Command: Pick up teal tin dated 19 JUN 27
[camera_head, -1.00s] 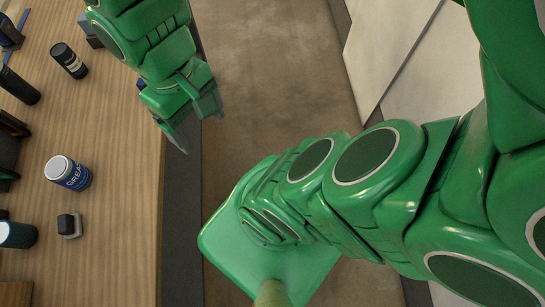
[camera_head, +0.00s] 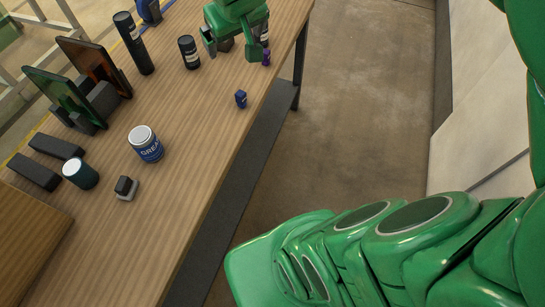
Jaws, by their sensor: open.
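A short dark teal tin (camera_head: 80,174) with a pale lid stands upright on the wooden table at the left. No date on it is legible at this size. My gripper (camera_head: 233,48) is at the top of the view, over the far right part of the table. It is open, with its fingers apart. It is well away from the teal tin. A dark object shows behind the fingers; I cannot tell its distance from them.
A blue grease can (camera_head: 147,149) and a small dark block (camera_head: 125,187) stand near the tin. Dark bars (camera_head: 35,171), upright panels (camera_head: 97,74), a tall black cylinder (camera_head: 134,43), a shorter one (camera_head: 189,52) and a small blue item (camera_head: 241,98) are on the table (camera_head: 190,130).

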